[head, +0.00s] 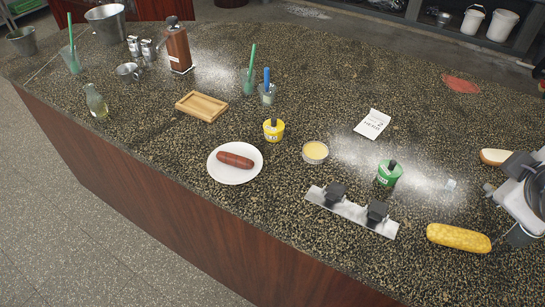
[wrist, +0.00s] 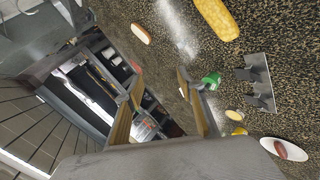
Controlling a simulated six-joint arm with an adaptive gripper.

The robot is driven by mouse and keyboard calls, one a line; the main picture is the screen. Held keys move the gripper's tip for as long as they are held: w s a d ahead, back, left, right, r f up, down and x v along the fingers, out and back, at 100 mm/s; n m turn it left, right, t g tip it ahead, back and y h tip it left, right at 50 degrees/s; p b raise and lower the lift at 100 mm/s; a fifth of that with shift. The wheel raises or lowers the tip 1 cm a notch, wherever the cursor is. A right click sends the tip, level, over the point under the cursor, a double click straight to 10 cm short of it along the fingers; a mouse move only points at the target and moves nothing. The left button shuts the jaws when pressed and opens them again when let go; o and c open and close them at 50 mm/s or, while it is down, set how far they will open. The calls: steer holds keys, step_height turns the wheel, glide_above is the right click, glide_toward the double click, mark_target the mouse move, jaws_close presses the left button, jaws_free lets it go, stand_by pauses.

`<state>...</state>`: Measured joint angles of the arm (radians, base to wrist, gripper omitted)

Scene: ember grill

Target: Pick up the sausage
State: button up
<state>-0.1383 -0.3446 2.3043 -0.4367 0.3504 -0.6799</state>
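The sausage (head: 236,160) is reddish brown and lies on a round white plate (head: 247,176) near the front edge of the counter. In the wrist view the sausage (wrist: 281,151) and plate (wrist: 298,152) show at the lower right. My gripper (wrist: 160,78) is open and nothing shows between its two fingers. It is well away from the sausage. In the head view only a grey part of my arm shows at the right edge, far right of the plate.
Right of the plate stand a yellow pot (head: 273,130), a small yellow-filled dish (head: 315,152), a metal holder with black clips (head: 352,212), a green pot (head: 389,174) and corn (head: 459,238). A wooden tray (head: 202,106) lies behind the plate.

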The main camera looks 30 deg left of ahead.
steer(key=w+a+n+t+y, duration=0.2)
steer(key=w+a+n+y, duration=0.2)
steer(key=w+a+n, duration=0.75)
steer(key=w+a+f+n+g+y, duration=0.1)
steer(key=a+n+y, duration=0.1)
steer(key=a+n, duration=0.35)
steer(key=w+a+f+n+y, duration=0.2)
steer(key=a+n, duration=0.2)
steer(key=a, duration=0.3)
steer(key=s+a+f+n+g+y, duration=0.2)
steer(key=s+a+f+n+g, duration=0.2)
steer(key=a+n, duration=0.3)
steer(key=s+a+f+n+g+y, duration=0.2)
steer(key=s+a+f+n+g, duration=0.2)
steer(key=s+a+f+n, duration=0.2)
steer(key=s+a+f+n+g+y, duration=0.1)
steer(key=s+a+f+n+g, duration=0.4)
steer(key=a+n, duration=0.3)
steer(key=shift+s+a+f+y, duration=0.4)
steer(key=shift+s+a+f, duration=0.15)
steer(key=shift+a, duration=0.2)
steer(key=shift+s+f+n, duration=0.1)
steer(key=shift+s+n, duration=0.1)
steer(key=shift+n, duration=0.1)
